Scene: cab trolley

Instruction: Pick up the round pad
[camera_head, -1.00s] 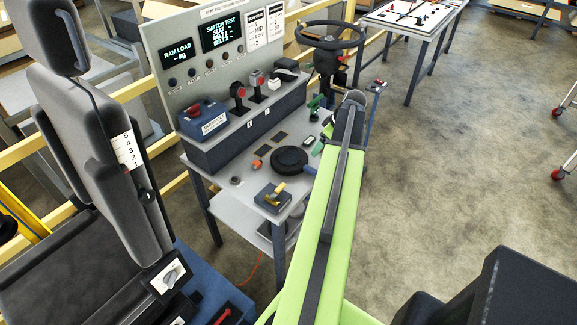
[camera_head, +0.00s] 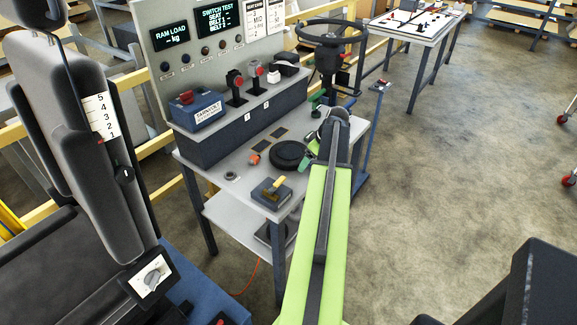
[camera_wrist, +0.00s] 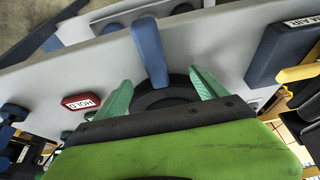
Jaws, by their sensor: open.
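The round pad (camera_head: 288,155) is a flat black disc on the grey bench top, in the middle of the head view. My gripper (camera_head: 313,147) is at its right side, over the bench, partly hidden by my own arm. In the wrist view, my gripper (camera_wrist: 162,92) has two green fingers spread apart with nothing held between them. A dark ringed disc, apparently the round pad (camera_wrist: 165,99), shows between and beyond the fingers. My wrist and a blue bar (camera_wrist: 150,52) hide parts of it. Contact with the pad cannot be told.
A blue box with a yellow lever (camera_head: 270,192) stands in front of the pad. The control panel (camera_head: 210,60) rises behind, and a steering wheel (camera_head: 331,33) stands at the back.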

